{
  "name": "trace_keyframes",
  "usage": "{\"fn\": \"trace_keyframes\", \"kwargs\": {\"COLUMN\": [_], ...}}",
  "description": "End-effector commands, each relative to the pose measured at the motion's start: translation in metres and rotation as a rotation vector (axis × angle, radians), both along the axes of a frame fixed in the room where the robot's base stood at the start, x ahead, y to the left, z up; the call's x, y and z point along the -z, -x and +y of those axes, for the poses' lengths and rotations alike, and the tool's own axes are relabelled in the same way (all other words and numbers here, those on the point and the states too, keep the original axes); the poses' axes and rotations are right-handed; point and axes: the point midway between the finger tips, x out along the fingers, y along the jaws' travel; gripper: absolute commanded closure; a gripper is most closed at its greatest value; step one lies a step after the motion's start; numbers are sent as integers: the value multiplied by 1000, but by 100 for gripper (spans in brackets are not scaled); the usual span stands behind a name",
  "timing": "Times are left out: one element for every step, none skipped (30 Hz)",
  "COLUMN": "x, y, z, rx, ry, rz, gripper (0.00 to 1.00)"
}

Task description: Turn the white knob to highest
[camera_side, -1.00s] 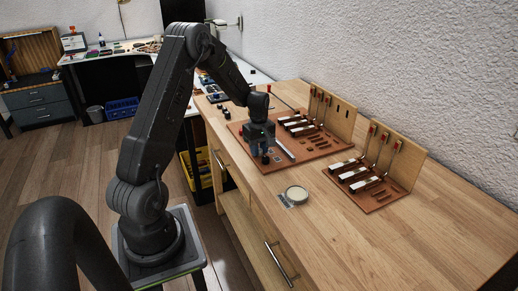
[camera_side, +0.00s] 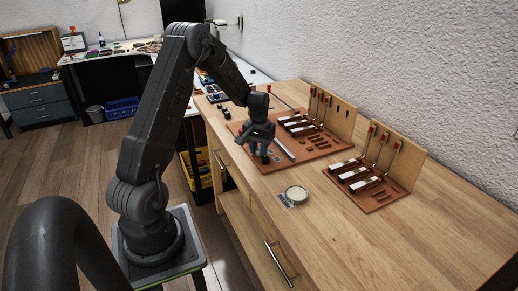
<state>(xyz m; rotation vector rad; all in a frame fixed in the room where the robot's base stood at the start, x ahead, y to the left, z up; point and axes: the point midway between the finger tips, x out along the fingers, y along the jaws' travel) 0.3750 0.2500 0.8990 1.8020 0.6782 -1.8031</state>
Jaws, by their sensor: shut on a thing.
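My gripper (camera_side: 264,157) points down at the near left part of a reddish-brown board (camera_side: 262,168) on the wooden bench. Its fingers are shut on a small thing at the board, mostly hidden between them. I cannot make out its colour or whether it is the white knob, nor any setting marks. A round cream-white disc (camera_side: 296,194) on a small clear or grey plate lies on the bench in front of the board, apart from my gripper.
A silver rod (camera_side: 284,149) lies on the board just right of my gripper. Piano key models with upright wooden backs (camera_side: 335,113) stand behind, and a second such set (camera_side: 370,183) stands to the right. The bench's right front (camera_side: 400,245) is clear.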

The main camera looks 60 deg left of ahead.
Motion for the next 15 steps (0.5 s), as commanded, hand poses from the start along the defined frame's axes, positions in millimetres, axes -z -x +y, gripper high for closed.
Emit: {"fn": "trace_keyframes", "kwargs": {"x": [-2, -2, -2, -2, -2, -2, -2, -2, -2, -2, -2, -2, -2, -2, -2], "y": [-1, -1, -1, -1, -1, -1, -1, -1, -1, -1, -1, -1, -1, -1, -1], "z": [0, 0, 0, 0, 0, 0, 0, 0, 0, 0, 0, 0, 0, 0, 0], "rx": [46, 74, 112, 140, 169, 207, 235, 264, 302, 330, 359, 397, 425, 454, 492], "ry": [-1, -1, -1, -1, -1, -1, -2, -2, -2, -2, -2, -2, -2, -2, -2], "rz": [-2, -2, -2, -2, -2, -2, -2, -2, -2, -2, -2, -2, -2, -2, -2], "gripper": [96, 96, 96, 96, 96, 96, 96, 96, 96, 96, 96, 96, 96, 96, 96]}}
